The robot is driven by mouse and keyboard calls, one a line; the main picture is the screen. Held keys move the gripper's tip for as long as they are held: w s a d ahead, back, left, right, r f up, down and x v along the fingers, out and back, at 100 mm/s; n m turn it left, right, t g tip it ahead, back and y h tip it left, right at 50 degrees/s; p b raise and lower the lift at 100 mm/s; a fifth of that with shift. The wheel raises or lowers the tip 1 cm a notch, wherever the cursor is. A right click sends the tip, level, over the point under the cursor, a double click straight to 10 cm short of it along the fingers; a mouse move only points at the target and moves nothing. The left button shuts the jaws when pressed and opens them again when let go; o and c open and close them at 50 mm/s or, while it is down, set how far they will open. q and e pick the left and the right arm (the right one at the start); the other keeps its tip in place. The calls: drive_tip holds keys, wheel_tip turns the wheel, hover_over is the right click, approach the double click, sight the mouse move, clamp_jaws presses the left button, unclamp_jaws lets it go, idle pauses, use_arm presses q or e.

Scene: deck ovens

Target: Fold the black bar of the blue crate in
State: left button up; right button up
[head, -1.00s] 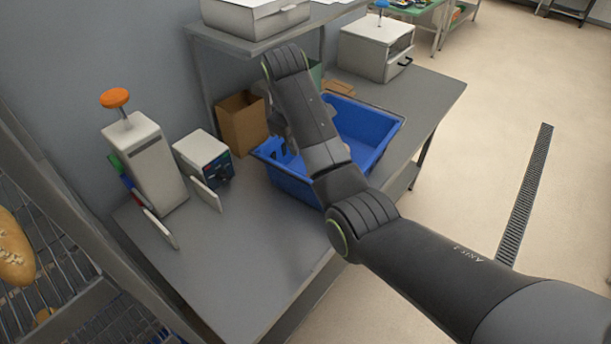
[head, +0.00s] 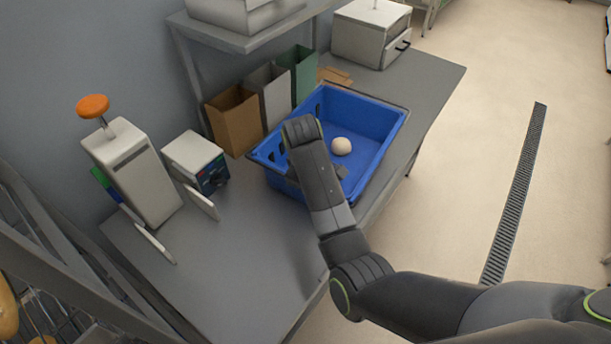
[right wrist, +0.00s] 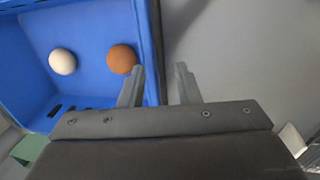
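The blue crate (head: 378,112) stands on the grey table, with a white ball-like item (head: 341,146) inside. In the right wrist view the crate (right wrist: 90,18) shows at left, holding the white item (right wrist: 62,61) and a brown one (right wrist: 122,59). A thin dark strip, seemingly the black bar (right wrist: 157,30), runs along the crate's edge. My right gripper (right wrist: 160,72) is open, its fingers apart on either side of this edge line, with nothing visibly gripped; height above it is unclear. In the head view my right arm hides the gripper and part of the crate's left end. My left gripper is out of view.
A brown box (head: 236,120), a grey holder (head: 270,92) and a green holder (head: 303,72) stand behind the crate. A white box device (head: 196,158) and a taller one with an orange knob (head: 140,170) stand left.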

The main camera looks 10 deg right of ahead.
drive_tip(key=shift+f, duration=0.35)
drive_tip(key=shift+s+d, duration=0.1)
clamp_jaws()
drive_tip(key=shift+r, duration=0.15)
drive_tip(key=shift+w+d+r+g+y, duration=0.55)
drive_tip(key=shift+w+r+g+y, duration=0.2)
drive_tip(key=shift+g+y, duration=0.3)
drive_tip(key=shift+w+d+r+g+y, duration=0.25)
drive_tip(key=shift+w+d+g+y, duration=0.1)
drive_tip(key=shift+g+y, duration=0.35)
drive_tip(key=shift+w+d+r+g+y, duration=0.3)
drive_tip(key=shift+g+y, duration=0.15)
drive_tip(key=shift+g, duration=0.3)
